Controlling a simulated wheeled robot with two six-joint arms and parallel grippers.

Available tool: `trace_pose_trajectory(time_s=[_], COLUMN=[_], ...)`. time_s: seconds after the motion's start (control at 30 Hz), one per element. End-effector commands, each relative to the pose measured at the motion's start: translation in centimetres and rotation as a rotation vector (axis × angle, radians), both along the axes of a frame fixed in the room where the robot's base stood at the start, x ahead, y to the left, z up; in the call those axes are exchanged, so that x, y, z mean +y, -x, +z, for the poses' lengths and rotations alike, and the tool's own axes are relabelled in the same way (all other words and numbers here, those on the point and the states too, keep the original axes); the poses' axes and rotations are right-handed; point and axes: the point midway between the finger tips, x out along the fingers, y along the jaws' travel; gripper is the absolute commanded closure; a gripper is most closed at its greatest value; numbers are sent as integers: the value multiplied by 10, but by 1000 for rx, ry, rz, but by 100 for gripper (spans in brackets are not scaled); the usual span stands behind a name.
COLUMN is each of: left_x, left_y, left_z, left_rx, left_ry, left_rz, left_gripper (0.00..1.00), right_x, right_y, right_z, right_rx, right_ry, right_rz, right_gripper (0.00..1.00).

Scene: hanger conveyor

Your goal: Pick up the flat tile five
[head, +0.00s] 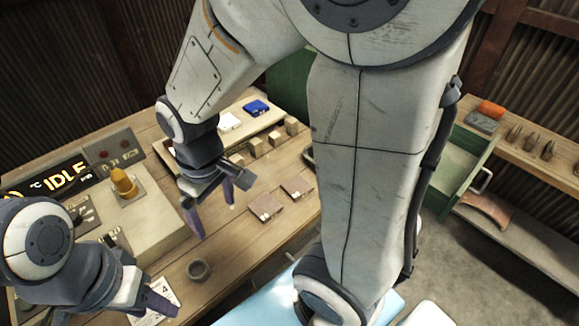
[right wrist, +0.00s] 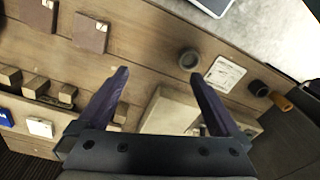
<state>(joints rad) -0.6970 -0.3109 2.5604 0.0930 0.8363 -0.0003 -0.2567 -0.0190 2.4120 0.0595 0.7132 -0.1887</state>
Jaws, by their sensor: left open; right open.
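Two flat brown square tiles lie on the wooden table, a nearer one (head: 265,207) and a farther one (head: 297,187). They also show at the upper left of the right wrist view, one whole tile (right wrist: 90,33) and one cut by the edge (right wrist: 38,14). Each has a small pale piece at one corner. I cannot read a five on either. My right gripper (head: 211,207) is open and empty above the table, left of the tiles. Its spread fingers (right wrist: 160,88) also show in the right wrist view. My left gripper (head: 140,298) is open, low at the left near a printed card.
A tray at the back holds a blue tile (head: 257,107) and a white tile (head: 229,122), with wooden blocks (head: 275,138) alongside. A console with an orange knob (head: 124,183) stands left. A small cup (head: 199,269) and a card marked 4 (head: 155,302) lie nearer. My arm hides the middle.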

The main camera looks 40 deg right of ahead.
Motion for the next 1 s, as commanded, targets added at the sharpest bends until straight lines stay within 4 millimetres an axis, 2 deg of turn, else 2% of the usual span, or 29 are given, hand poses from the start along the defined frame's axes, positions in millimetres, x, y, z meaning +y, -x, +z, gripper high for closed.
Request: trace_pose_trajectory(time_s=[0.03,0.1,0.2,0.3,0.43,0.5,0.6,0.8,1.0], left_x=[0,0,0,0,0,0,0,0,0], left_y=[0,0,0,0,0,0,0,0,0], left_z=[18,29,43,53,61,63,65,68,70], left_rx=[0,0,0,0,0,0,1,0,0], left_ry=[0,0,0,0,0,0,-1,0,0], left_rz=[0,0,0,0,0,0,0,1,1], left_gripper=[50,50,50,50,50,50,50,50,50], right_x=[-30,-69,-127,-179,-226,-241,-251,-251,-251], right_y=[-21,-44,-62,-68,-64,-61,-59,-59,-60], right_z=[5,1,-9,-21,-34,-39,-48,-79,-96], right_rx=[12,15,22,27,34,35,38,40,35], right_ry=[9,18,29,34,39,39,40,40,40], right_rz=[-76,-148,-239,-313,-376,-396,-407,-407,-407], right_gripper=[0,0,0,0,0,0,0,0,0])
